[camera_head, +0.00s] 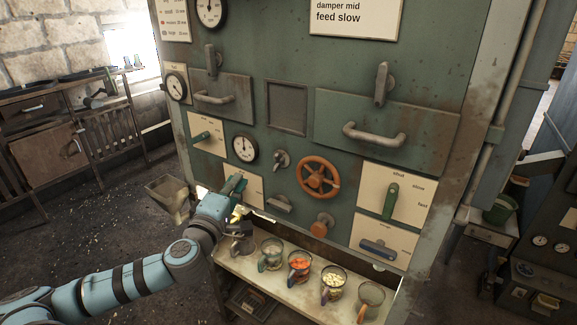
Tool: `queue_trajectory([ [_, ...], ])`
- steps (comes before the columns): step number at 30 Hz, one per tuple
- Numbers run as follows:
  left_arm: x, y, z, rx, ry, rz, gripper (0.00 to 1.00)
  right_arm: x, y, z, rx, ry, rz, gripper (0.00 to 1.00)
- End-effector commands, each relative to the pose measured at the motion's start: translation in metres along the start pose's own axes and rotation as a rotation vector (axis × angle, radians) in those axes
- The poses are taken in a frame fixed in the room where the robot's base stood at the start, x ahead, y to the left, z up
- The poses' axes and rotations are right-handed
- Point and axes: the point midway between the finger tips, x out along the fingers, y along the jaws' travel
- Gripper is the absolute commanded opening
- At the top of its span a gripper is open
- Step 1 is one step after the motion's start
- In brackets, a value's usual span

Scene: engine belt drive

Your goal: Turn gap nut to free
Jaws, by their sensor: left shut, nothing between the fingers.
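A green machine front panel (300,110) fills the middle of the view. I cannot tell for sure which fitting is the gap nut, and no label reading "free" is legible. An orange knob (322,224) sits low on the panel, below an orange handwheel (318,177). My left gripper (243,216) is shut and empty at the panel's lower left, in front of a pale label plate (257,190) with a green handle (234,184). My gripper and wrist hide part of that plate. I cannot tell whether the gripper touches anything there. My right gripper is out of view.
A shelf (290,285) below the panel holds several cups, one with orange pieces (300,264) and one with pale pieces (333,279). A green lever (391,202) stands on a "shut, slow, fast" plate at right. A grey chute (168,195) juts out at left.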

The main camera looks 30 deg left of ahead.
Motion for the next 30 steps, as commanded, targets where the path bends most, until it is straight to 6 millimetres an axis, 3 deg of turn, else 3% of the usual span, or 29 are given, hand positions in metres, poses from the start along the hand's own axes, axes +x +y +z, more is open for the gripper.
queue_trajectory([
  [7, 0.028, -0.002, 0.0, -0.011, 0.005, 0.005, 0.0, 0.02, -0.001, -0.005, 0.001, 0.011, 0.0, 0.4],
  [17, 0.101, 0.005, 0.004, -0.013, -0.002, 0.001, 0.0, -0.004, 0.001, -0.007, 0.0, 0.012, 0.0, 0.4],
  [22, 0.09, 0.003, 0.031, -0.009, -0.006, 0.0, 0.0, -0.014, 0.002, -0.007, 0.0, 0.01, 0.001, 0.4],
  [30, 0.085, 0.001, 0.041, -0.005, -0.003, 0.0, 0.0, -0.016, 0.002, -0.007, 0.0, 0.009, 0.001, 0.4],
])
